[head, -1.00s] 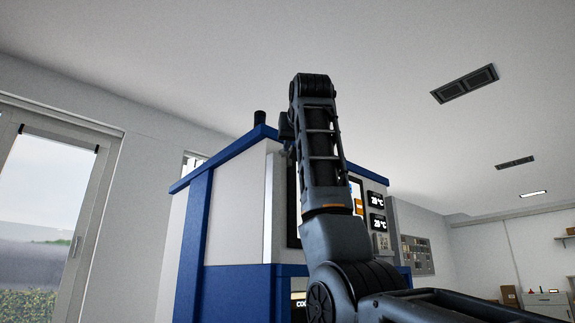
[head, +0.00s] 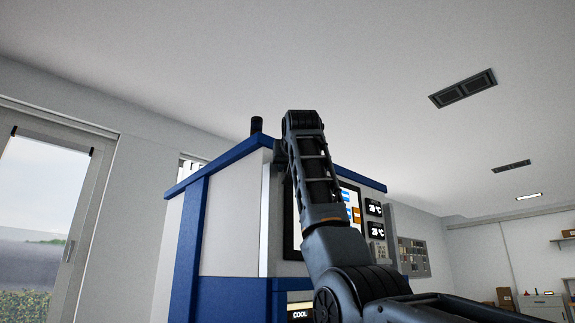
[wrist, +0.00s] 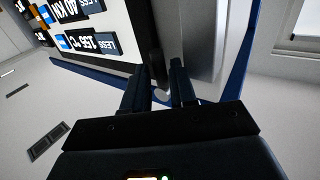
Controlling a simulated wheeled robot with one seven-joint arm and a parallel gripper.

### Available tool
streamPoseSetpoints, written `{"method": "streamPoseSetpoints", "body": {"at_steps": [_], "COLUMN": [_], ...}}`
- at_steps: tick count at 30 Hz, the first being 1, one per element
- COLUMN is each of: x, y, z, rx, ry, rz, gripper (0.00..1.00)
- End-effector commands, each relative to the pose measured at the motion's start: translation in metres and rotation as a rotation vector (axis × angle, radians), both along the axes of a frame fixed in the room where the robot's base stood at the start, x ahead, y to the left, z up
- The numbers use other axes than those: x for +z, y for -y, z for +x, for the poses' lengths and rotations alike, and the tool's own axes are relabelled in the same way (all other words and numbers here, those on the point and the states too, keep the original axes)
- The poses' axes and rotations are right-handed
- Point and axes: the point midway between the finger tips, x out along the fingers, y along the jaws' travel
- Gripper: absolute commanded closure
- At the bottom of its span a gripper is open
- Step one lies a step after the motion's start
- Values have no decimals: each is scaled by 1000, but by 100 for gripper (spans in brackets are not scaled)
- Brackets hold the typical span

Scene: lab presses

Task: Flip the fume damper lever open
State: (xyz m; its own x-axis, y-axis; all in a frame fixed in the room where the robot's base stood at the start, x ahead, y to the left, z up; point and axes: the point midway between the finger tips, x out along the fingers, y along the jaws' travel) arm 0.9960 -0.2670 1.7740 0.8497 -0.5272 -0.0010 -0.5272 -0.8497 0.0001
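The blue and white press cabinet (head: 232,215) stands ahead, with its lit screen (head: 352,205) partly behind my arm. I cannot clearly make out the damper lever in either view; my arm covers part of the cabinet's front left edge. In the wrist view, my gripper (wrist: 161,72) points at the cabinet beside the screen (wrist: 100,35), near its blue top edge. The two dark fingers are apart, with a gap between them. A small grey rounded shape shows low in that gap; I cannot tell whether it is the lever or touches a finger.
A short dark cylinder (head: 256,124) stands on the cabinet roof. Temperature displays (head: 375,219) are on the front right. A glass door (head: 42,200) is at the left. Shelves and boxes are far right. The space above the cabinet is free.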

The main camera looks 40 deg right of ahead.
Motion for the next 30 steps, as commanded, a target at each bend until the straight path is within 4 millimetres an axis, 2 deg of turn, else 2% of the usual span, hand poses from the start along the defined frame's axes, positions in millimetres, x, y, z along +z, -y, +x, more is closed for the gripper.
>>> {"method": "streamPoseSetpoints", "body": {"at_steps": [1, 8, 20, 30], "x": [0, 0, 0, -3], "y": [0, 0, 1, 7], "z": [0, 0, 0, -1], "rx": [0, 0, 0, -2], "ry": [0, 0, 1, 9], "rz": [0, 0, -23, -211], "gripper": [77, 99, 100, 100]}}
